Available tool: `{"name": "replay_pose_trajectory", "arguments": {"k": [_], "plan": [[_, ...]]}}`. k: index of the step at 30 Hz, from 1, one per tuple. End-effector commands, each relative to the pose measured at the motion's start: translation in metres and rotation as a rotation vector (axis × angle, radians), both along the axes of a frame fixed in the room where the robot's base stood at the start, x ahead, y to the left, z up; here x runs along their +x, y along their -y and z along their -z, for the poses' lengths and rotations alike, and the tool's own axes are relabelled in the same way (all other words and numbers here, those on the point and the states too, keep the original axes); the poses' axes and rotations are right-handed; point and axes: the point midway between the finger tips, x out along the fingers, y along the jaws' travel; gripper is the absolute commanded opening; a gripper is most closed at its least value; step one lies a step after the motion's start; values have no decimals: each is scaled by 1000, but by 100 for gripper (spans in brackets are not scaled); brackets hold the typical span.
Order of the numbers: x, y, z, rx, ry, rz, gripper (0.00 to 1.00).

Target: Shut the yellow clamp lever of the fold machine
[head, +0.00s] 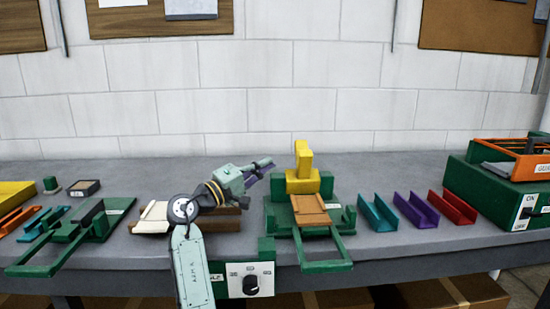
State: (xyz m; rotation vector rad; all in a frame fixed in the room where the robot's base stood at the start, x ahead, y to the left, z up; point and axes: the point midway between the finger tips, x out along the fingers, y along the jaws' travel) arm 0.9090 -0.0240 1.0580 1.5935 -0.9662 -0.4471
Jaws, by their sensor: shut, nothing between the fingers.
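The fold machine (278,217) stands on the bench right of the picture's middle, with a green base and a green handle frame (326,266) reaching toward the front edge. Its yellow clamp lever (303,157) stands upright on a yellow clamp block (297,185) at the back. An orange-brown sheet (311,210) lies on the machine in front of the block. My gripper (266,162) is shut and empty. It is left of the lever, at about its height in the picture, with a gap between them, fingers pointing right.
A second green machine (65,236) with a dark bar is at left. Teal (377,213), purple (416,210) and red (452,207) channels lie right of the fold machine. A green box (495,205) with an orange tray stands far right. A dial box (250,281) is at the front.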

Motion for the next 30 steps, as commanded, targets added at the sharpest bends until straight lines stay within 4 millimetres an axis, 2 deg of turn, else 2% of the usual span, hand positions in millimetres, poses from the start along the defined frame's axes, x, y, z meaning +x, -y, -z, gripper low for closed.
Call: {"name": "replay_pose_trajectory", "arguments": {"k": [9, 15, 30], "plan": [[34, 47, -16, 1, -1, 3, 0], [48, 65, -19, 0, -1, 1, 0], [53, 70, -19, 1, 2, 0, 0]]}}
